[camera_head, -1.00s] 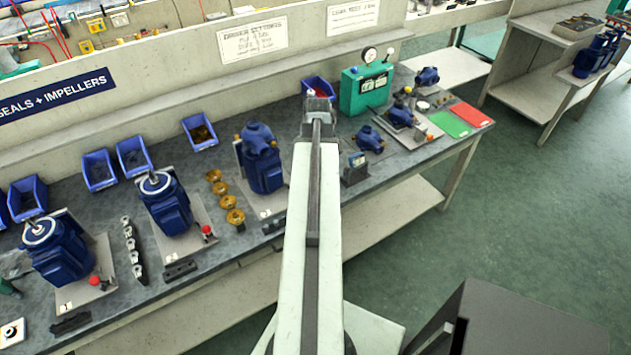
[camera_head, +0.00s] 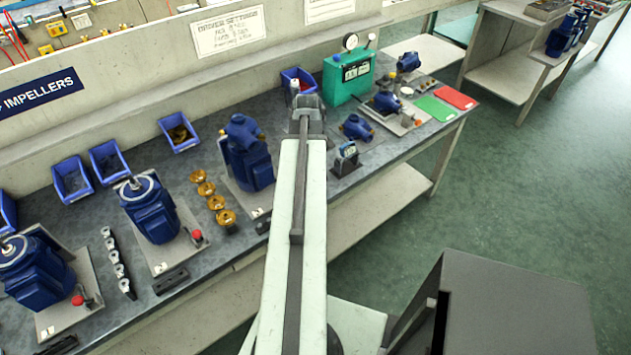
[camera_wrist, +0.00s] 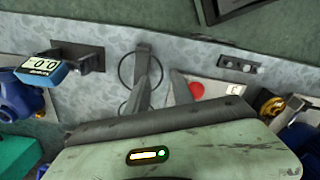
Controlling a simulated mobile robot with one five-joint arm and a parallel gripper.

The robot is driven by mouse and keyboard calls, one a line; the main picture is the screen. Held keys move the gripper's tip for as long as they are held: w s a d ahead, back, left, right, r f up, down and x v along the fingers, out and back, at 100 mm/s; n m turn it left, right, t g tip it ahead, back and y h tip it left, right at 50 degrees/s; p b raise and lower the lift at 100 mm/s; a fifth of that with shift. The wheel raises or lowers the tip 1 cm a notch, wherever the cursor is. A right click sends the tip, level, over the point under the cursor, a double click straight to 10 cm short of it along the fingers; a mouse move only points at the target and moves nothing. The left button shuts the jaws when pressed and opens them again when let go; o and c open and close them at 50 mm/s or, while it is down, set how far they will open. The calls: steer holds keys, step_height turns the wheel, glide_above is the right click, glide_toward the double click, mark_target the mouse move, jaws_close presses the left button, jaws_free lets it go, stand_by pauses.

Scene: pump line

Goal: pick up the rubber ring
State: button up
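In the wrist view, a thin black rubber ring (camera_wrist: 121,70) lies on the grey bench top. Part of it is hidden behind one finger of my gripper (camera_wrist: 161,68).
A digital gauge (camera_wrist: 45,65) on a dark stand, a blue pump (camera_wrist: 18,100), a red button (camera_wrist: 197,90) and a dark block (camera_wrist: 237,63) are near the gripper. In the head view, a green test box (camera_head: 349,78), a blue bin (camera_head: 299,80) and a large blue pump (camera_head: 247,155) surround it.

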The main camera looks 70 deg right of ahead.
step_height(320, 180, down, 4)
steer(key=b, duration=0.3)
steer(key=shift+f, duration=0.1)
steer(key=shift+r, duration=0.2)
steer(key=shift+f, duration=0.1)
jaws_close()
stand_by(1.1)
